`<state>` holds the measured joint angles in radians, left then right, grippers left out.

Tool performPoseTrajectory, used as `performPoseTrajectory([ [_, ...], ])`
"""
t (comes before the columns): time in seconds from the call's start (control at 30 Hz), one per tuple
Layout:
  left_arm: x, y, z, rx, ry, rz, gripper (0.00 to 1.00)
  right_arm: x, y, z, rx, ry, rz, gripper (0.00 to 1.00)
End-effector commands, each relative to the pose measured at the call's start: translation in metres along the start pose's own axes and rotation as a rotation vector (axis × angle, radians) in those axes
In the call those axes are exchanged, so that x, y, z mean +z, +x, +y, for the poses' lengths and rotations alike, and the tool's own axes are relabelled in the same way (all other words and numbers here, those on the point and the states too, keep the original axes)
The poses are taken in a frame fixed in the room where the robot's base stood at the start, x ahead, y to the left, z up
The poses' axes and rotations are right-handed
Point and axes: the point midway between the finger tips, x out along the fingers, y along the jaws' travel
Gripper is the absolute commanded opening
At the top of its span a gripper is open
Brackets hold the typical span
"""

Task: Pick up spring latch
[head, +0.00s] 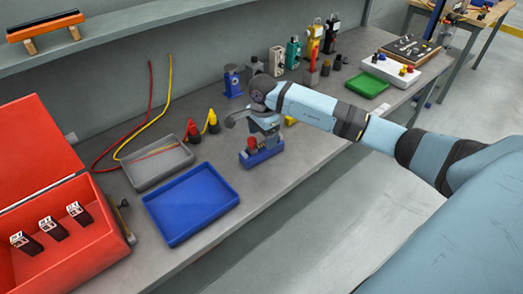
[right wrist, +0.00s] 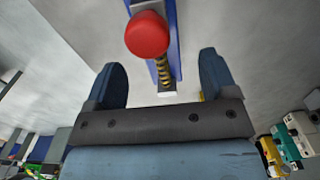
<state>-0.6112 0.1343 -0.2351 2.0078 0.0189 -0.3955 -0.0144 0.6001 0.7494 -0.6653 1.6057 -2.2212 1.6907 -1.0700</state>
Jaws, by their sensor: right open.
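A spring latch with a red knob, which I take to be the task's part, has a blue base (head: 264,157) and lies on the grey bench in the head view. In the right wrist view the red knob (right wrist: 147,35) is at the top, with a dark-and-yellow striped spring (right wrist: 164,75) below it along the blue base. My right gripper (head: 262,128) is just above the latch and partly hides it. Its two fingers (right wrist: 163,75) are apart, with the lower end of the latch between them in the picture; contact cannot be told. My left gripper is not in view.
A blue tray (head: 228,190), a grey tray (head: 131,177) and an open red case (head: 82,262) are to the left. Red and yellow clips (head: 212,122) stand behind. Several coloured devices (head: 293,52) and a green tray (head: 378,85) are farther along the bench.

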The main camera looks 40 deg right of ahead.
Motion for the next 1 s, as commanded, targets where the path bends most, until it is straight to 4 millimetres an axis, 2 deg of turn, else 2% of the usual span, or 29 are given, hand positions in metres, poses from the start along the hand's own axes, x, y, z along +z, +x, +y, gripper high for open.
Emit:
performPoseTrajectory([
  [0.27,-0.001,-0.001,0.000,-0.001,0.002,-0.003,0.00,0.000,0.023,0.001,0.001,0.001,-0.002,0.79],
  [0.53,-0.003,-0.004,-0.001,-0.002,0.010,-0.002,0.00,-0.003,0.061,0.002,0.002,0.001,-0.003,0.79],
  [0.83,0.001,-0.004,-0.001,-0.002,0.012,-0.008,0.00,-0.004,0.068,0.001,-0.001,-0.001,-0.001,0.79],
  [0.87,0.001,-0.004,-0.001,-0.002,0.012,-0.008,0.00,-0.004,0.068,0.001,-0.001,-0.001,-0.001,0.76],
  [1.0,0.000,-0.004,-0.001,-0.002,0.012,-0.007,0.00,-0.004,0.068,0.001,-0.001,-0.001,-0.001,0.44],
])
